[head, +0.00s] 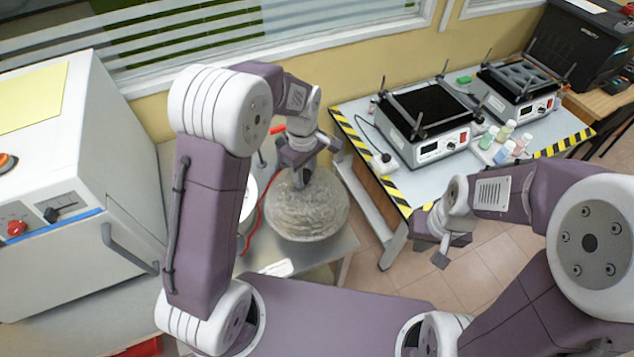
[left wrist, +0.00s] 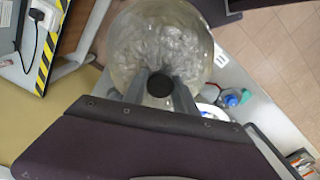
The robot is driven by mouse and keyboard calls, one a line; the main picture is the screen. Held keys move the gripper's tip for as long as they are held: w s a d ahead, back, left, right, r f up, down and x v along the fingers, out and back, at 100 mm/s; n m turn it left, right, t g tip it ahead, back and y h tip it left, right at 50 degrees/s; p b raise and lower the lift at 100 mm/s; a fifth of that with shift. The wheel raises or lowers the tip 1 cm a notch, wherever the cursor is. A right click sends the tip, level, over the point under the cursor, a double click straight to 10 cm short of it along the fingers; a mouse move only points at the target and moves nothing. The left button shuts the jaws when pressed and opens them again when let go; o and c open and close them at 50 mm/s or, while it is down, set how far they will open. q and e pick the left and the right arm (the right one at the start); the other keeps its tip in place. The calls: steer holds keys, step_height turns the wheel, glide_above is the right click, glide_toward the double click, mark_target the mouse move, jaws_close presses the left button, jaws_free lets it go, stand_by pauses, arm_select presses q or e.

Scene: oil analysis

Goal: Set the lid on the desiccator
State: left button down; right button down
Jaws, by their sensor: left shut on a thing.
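The clear glass lid (head: 308,212) is a round dome above the small metal table, in the middle of the head view. In the left wrist view the lid (left wrist: 140,45) fills the upper middle, with its black knob (left wrist: 159,85) between my fingers. My left gripper (head: 302,178) is shut on that knob from above; its fingers also show in the left wrist view (left wrist: 160,92). I cannot tell the desiccator's body apart from the lid, or whether the two touch. My right gripper (head: 440,250) hangs apart at the right, over the floor; its jaw opening is unclear.
The metal table (head: 335,250) has a white label at its front edge and a red cable at its left. A large white oven (head: 70,200) stands at the left. A workbench with striped edges (head: 345,110) carries hotplates (head: 425,115) and small bottles (head: 505,140).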

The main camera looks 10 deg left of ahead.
mark_target(286, 175)
arm_select(q)
steer(key=a+r+p, duration=0.1)
steer(key=a, duration=0.1)
steer(key=w+a+r+n+p, duration=0.1)
steer(key=a, duration=0.1)
steer(key=w+a+r+n+p, duration=0.1)
steer(key=a, duration=0.1)
steer(key=shift+w+a, duration=0.1)
steer(key=shift+w, duration=0.1)
steer(key=s+a+r+n+p, duration=0.1)
steer(key=a+n+p, duration=0.1)
steer(key=a, duration=0.5)
steer(key=s+a+r+n+p, duration=0.2)
steer(key=a+p, duration=0.3)
steer(key=a, duration=0.2)
steer(key=s+a+r+n+p, duration=0.2)
steer(key=a+p, duration=0.1)
steer(key=a, duration=0.5)
steer(key=shift+r+n, duration=0.15)
steer(key=shift+n, duration=0.25)
steer(key=shift+w+a, duration=0.1)
step_height(286, 175, down, 7)
steer(key=b, duration=0.5)
steer(key=shift+f+b, duration=0.5)
steer(key=c, duration=0.9)
jaws_free()
steer(key=shift+r, duration=0.1)
